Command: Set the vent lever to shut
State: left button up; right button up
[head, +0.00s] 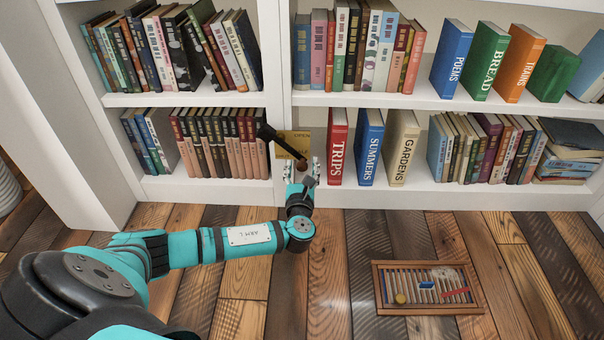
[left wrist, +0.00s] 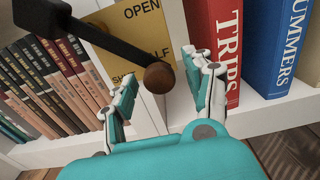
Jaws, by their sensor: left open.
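The vent lever (head: 283,146) is a black arm with a round brown knob at its end. It stands out in front of a yellow plate (head: 297,139) on the shelf upright. The arm slopes down to the right, and the knob (left wrist: 159,77) hides part of the plate. In the left wrist view the plate (left wrist: 137,35) reads OPEN at the top, with part of HALF and a partly hidden word below. My left gripper (head: 302,171) is open at the knob, which appears between its fingers (left wrist: 163,72). I cannot tell whether they touch it. My right gripper is out of view.
Books fill the white shelves around the lever; the red TRIPS book (head: 337,147) stands close right of my left gripper. A wood-framed grille (head: 379,287) with small coloured pieces lies on the plank floor. The floor around it is clear.

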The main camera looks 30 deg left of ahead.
pick_arm(q)
jog(key=shift+w+a, duration=0.25)
jog(key=shift+w, duration=0.05)
jog(key=shift+c, duration=0.4)
grip_shut()
